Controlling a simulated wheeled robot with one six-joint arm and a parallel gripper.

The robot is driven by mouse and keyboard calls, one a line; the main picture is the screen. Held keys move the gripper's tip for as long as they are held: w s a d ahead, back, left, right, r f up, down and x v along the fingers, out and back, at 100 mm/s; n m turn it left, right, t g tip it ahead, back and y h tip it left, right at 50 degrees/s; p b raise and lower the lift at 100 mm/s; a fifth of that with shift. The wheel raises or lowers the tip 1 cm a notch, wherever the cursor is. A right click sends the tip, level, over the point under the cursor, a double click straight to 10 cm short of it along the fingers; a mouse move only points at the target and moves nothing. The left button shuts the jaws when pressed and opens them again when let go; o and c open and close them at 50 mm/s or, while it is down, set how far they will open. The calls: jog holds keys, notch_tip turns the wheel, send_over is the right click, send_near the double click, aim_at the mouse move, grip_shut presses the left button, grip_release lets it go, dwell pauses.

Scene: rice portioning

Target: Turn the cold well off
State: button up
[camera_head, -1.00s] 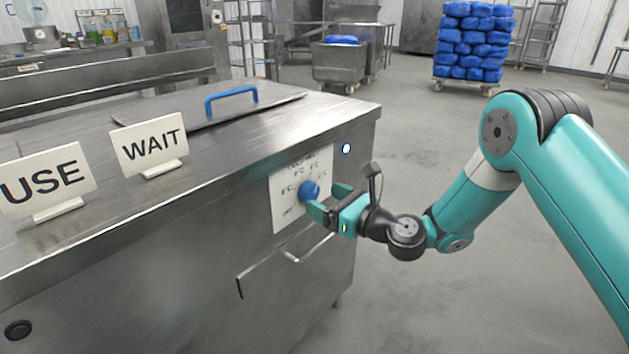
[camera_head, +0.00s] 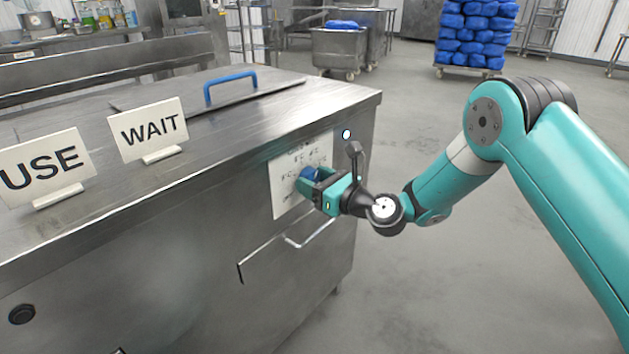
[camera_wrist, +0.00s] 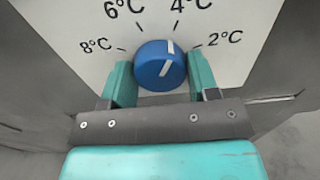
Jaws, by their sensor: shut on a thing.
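The cold well (camera_head: 200,240) is the steel cabinet on the left in the head view. The blue knob (camera_wrist: 150,73) sits on the plate. In the wrist view its white mark points up and slightly right, toward the 4°C tick. The 8°C, 6°C and 2°C labels also show there; the off label is out of that view. My gripper (camera_wrist: 160,82) is shut on the knob, one teal finger on each side. In the head view my gripper (camera_head: 315,182) partly hides the knob and plate.
A small lit round lamp (camera_head: 346,134) is above right of the plate. A handle (camera_head: 310,232) is below it. USE (camera_head: 45,165) and WAIT (camera_head: 150,130) signs stand on the top, near a lid with a blue handle (camera_head: 230,82).

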jog(key=n, duration=0.3)
jog(key=shift+n+b, duration=0.35)
jog(key=shift+n, duration=0.05)
jog(key=n+b, duration=0.1)
jog(key=n, duration=0.2)
jog(key=shift+n, duration=0.3)
jog(key=shift+f+n+b, duration=0.15)
jog(key=shift+n+b, duration=8.35)
jog(key=shift+n, duration=2.8)
jog(key=o, duration=0.9)
